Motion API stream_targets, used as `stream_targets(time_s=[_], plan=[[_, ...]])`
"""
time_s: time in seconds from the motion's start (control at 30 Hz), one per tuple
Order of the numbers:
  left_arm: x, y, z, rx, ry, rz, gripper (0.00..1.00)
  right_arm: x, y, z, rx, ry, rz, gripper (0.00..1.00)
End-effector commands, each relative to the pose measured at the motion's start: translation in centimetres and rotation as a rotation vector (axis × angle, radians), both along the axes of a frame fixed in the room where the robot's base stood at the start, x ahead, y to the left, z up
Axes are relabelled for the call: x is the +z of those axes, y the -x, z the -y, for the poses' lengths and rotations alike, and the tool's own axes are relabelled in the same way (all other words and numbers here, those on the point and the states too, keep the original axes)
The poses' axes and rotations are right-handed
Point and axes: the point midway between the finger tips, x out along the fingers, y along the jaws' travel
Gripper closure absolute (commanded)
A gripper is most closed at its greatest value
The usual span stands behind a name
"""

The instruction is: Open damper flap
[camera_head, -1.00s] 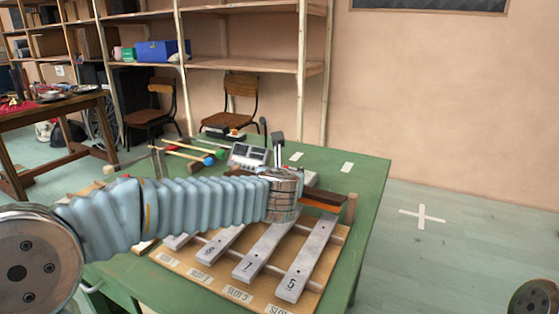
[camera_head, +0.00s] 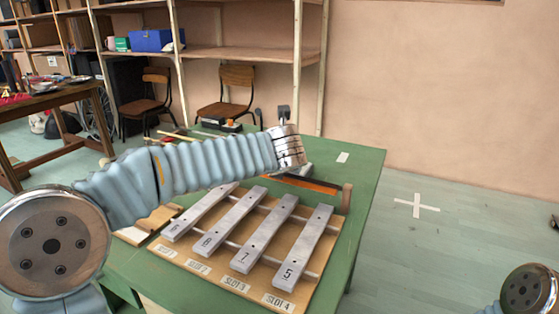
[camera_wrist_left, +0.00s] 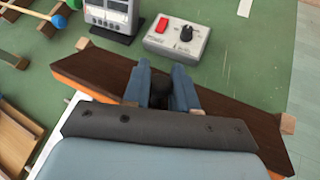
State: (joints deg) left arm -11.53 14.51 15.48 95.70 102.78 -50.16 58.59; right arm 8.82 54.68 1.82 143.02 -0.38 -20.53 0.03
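The damper flap is a long dark brown board with an orange edge. It lies behind the metal bars in the head view (camera_head: 312,184) and crosses the left wrist view (camera_wrist_left: 236,112). My left gripper (camera_wrist_left: 161,72) is over the middle of the flap, its two blue-grey fingers a little apart. A dark rounded piece shows between the fingers; I cannot tell whether it is part of the flap or is gripped. In the head view my left arm hides these fingers and part of the flap. My right gripper is not in view.
Several numbered grey bars (camera_head: 255,232) lie on a wooden board in front of the flap, on the green table (camera_head: 362,172). Beyond the flap stand a grey box with a red switch (camera_wrist_left: 177,38) and a display unit (camera_wrist_left: 110,16). Mallets (camera_wrist_left: 14,55) lie at left.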

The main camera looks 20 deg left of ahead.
Motion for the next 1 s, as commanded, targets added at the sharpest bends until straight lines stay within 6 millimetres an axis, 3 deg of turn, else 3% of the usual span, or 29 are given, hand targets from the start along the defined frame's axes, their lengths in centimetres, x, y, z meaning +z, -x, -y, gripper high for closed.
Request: stream_targets(time_s=[0.03, 0.13, 0.53, 1.0], plan=[[0.0, 0.0, 0.1, -0.001, 0.000, 0.002, 0.67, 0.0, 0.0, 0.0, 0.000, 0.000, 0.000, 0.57], [0.1, 0.0, 0.0, -0.001, 0.000, 0.002, 0.52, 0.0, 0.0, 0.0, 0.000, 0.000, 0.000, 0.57], [0.6, 0.7, 0.2, 0.000, 0.002, 0.003, 0.52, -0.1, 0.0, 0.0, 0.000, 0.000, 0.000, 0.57], [6.1, 9.2, 2.7, -0.003, 0.001, 0.004, 0.52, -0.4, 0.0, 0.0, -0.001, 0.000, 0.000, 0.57]])
